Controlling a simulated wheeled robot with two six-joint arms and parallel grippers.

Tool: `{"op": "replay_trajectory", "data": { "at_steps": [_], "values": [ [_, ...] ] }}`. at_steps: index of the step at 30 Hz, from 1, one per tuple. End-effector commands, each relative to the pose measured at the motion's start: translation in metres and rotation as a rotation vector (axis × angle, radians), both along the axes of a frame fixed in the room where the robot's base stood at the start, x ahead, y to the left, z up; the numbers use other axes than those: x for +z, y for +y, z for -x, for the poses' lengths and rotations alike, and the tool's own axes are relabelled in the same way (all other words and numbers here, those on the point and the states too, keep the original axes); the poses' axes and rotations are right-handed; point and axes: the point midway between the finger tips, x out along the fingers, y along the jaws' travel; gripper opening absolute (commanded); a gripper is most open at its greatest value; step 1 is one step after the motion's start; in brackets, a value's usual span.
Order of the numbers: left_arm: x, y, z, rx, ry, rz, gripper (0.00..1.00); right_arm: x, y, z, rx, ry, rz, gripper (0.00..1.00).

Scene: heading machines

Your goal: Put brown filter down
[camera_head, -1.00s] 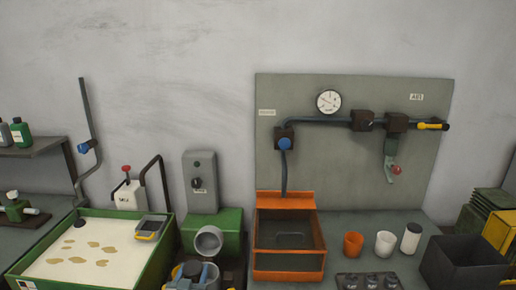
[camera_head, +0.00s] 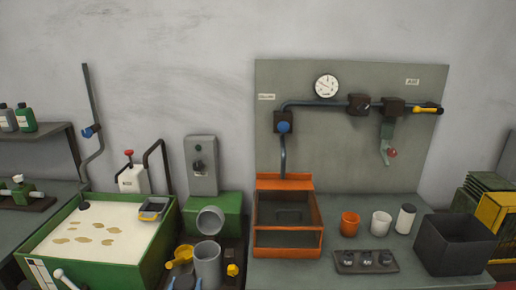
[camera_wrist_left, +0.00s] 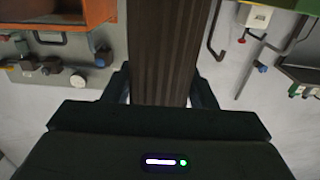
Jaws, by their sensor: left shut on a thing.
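The brown filter (camera_wrist_left: 165,50) fills the middle of the left wrist view as a long, dark brown ribbed block. My left gripper (camera_wrist_left: 162,92) is shut on it, with one dark finger on each side. The filter's far end runs out of the top of that view. I cannot make out the filter or either gripper in the head view. My right gripper is not seen.
An orange open-fronted box (camera_head: 287,246) stands on the bench below a pipe panel (camera_head: 345,165). To its right are an orange cup (camera_head: 349,223), a white cup (camera_head: 381,222) and a dark bin (camera_head: 455,245). A green sand tub (camera_head: 150,255) is at left.

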Motion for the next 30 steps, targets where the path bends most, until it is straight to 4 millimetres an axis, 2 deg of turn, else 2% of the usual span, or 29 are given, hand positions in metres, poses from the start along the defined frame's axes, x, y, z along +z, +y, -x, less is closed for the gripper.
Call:
{"op": "replay_trajectory", "data": {
  "at_steps": [2, 6, 9, 12, 18, 30],
  "values": [
    [-0.003, 0.001, 0.024, 0.004, 0.002, 0.002, 0.24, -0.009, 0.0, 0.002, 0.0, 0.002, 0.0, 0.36],
    [0.002, 0.005, 0.069, 0.014, 0.001, 0.001, 0.24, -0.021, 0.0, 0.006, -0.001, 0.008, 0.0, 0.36],
    [0.009, 0.008, 0.096, 0.021, 0.0, -0.002, 0.24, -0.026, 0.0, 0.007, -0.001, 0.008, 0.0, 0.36],
    [0.015, 0.01, 0.114, 0.025, -0.001, -0.004, 0.24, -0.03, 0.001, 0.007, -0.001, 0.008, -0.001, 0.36],
    [0.022, 0.012, 0.128, 0.028, -0.001, -0.008, 0.24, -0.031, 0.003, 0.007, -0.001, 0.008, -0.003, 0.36],
    [0.022, 0.012, 0.127, 0.027, -0.002, -0.008, 0.24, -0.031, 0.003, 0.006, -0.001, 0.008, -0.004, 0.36]
  ]
}}
